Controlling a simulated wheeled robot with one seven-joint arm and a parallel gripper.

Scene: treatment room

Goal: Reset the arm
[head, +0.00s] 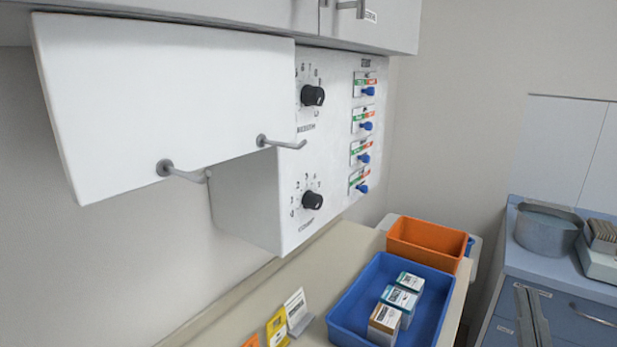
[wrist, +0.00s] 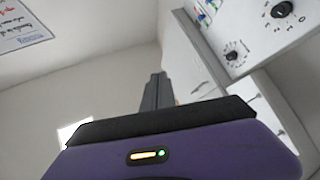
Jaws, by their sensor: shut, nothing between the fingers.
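My gripper (wrist: 154,80) shows in the wrist view with its two dark grey fingers together and nothing between them. It points up into open air, clear of the wall panel. In the head view, grey fingers that look like my gripper (head: 526,297) show at the lower right, in front of the blue drawer cabinet. The rest of my arm is out of the head view.
Below, a counter (head: 345,243) holds a blue tray (head: 345,313) with three boxes and an orange bin (head: 428,240). A metal pot (head: 546,232) stands on the blue cabinet (head: 560,262).

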